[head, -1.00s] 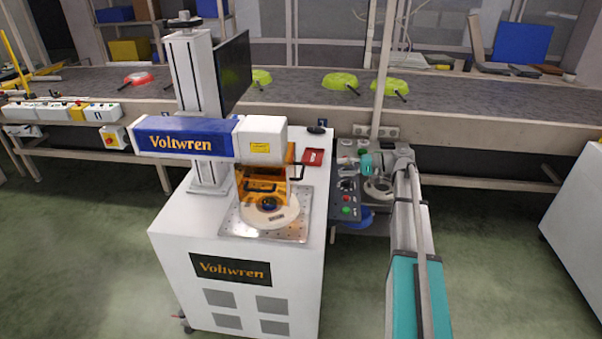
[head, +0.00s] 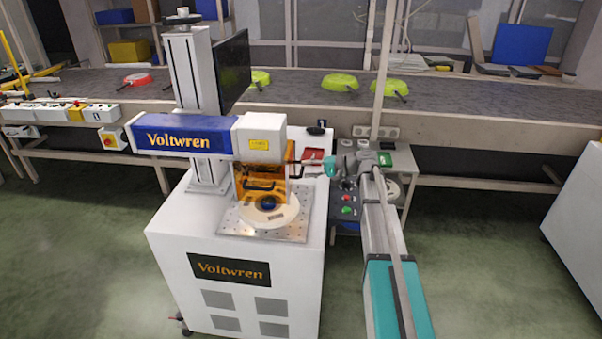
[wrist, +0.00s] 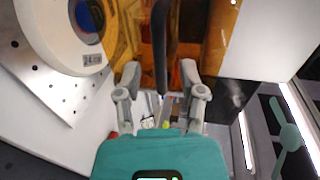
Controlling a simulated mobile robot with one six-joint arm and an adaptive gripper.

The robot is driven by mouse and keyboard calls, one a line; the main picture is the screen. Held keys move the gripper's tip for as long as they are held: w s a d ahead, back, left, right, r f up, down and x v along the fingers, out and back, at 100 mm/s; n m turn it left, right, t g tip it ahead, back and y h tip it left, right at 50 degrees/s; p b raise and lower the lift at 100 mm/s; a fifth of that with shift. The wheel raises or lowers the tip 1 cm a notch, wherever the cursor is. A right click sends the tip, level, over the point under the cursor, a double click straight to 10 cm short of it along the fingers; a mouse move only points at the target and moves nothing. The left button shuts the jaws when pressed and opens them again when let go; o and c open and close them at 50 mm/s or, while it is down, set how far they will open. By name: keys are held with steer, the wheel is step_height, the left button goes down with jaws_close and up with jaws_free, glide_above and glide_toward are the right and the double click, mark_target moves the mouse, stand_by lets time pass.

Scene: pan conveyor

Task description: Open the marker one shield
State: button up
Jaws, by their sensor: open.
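The marker's shield (head: 262,172) is an orange see-through guard with a dark handle, hanging under the blue-and-white marking head. It stands around the back of a round pale piece (head: 283,212) on the perforated plate. In the wrist view the orange shield (wrist: 120,35) fills the top middle, and its black handle (wrist: 161,45) stands out between my fingers' lines. My gripper (wrist: 158,74) is open and empty, with one fingertip to either side of the handle's lower end. Contact with the handle cannot be told. In the head view my gripper is small beside the marker's right side.
The white marker cabinet (head: 235,275) stands below, with a perforated plate (head: 235,225) on top. A red item (head: 312,154) lies at its back right. A button panel (head: 346,205) is close to my arm. The conveyor (head: 300,85) behind carries several green pans and a red one.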

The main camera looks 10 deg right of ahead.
steer(key=shift+x, duration=1.2)
jaws_close()
